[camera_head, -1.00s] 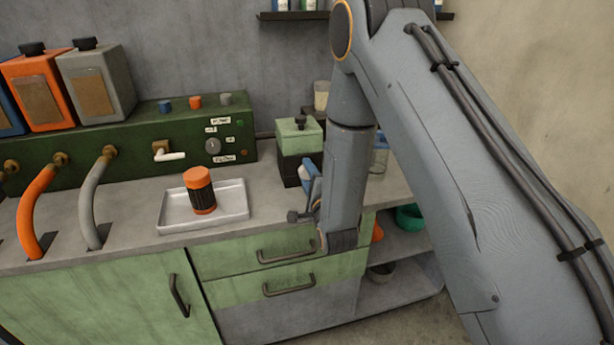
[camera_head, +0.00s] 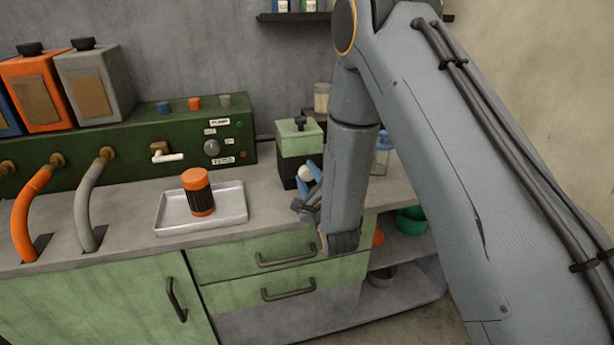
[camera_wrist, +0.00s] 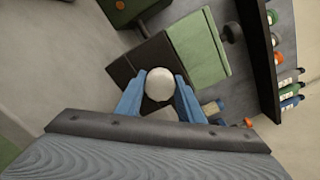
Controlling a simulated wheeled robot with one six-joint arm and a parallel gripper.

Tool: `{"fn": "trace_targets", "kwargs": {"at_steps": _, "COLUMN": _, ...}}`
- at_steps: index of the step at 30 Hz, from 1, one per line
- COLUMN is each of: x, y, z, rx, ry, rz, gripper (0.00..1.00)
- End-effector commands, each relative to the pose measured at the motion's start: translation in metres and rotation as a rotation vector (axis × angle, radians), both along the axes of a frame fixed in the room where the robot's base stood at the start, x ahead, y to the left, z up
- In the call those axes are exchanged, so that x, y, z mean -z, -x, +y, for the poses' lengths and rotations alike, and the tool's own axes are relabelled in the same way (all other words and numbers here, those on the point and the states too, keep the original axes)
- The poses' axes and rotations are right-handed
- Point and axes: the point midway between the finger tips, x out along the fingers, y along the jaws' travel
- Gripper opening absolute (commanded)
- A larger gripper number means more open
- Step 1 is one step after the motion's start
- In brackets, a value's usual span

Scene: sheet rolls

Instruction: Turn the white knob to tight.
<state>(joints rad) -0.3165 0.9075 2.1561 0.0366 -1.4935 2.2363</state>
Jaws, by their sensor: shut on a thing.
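The white knob (camera_wrist: 160,84) is round and pale, on the front side of a dark box with a pale green upper part (camera_head: 299,143). The knob also shows in the head view (camera_head: 305,174). My gripper (camera_wrist: 160,95) has its two blue fingers on either side of the knob and is shut on it. In the head view my gripper (camera_head: 310,178) is in front of the box, partly hidden by my arm. No tight mark can be made out near the knob.
A metal tray (camera_head: 236,215) with an orange and black jar (camera_head: 199,192) stands left on the counter. Behind it is a green panel (camera_head: 110,150) with a grey dial (camera_head: 211,147) and a white-handled tap (camera_head: 168,155). A wall shelf (camera_head: 290,16) holds bottles above.

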Motion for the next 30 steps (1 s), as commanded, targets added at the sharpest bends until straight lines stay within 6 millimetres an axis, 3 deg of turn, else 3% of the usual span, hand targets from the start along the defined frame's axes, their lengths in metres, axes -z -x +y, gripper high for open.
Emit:
{"fn": "trace_targets", "kwargs": {"at_steps": 9, "x": 0.002, "y": 0.001, "z": 0.0, "rx": -0.001, "ry": 0.0, "rz": 0.004, "gripper": 0.12}}
{"fn": "trace_targets", "kwargs": {"at_steps": 10, "x": 0.002, "y": 0.001, "z": 0.0, "rx": -0.001, "ry": 0.0, "rz": 0.004, "gripper": 0.39}}
{"fn": "trace_targets", "kwargs": {"at_steps": 13, "x": 0.001, "y": 0.001, "z": 0.0, "rx": -0.001, "ry": 0.0, "rz": 0.003, "gripper": 0.53}}
{"fn": "trace_targets", "kwargs": {"at_steps": 23, "x": 0.001, "y": 0.003, "z": -0.001, "rx": 0.0, "ry": 0.001, "rz": 0.002, "gripper": 0.53}}
{"fn": "trace_targets", "kwargs": {"at_steps": 30, "x": 0.002, "y": 0.035, "z": -0.009, "rx": -0.001, "ry": 0.001, "rz": 0.004, "gripper": 0.53}}
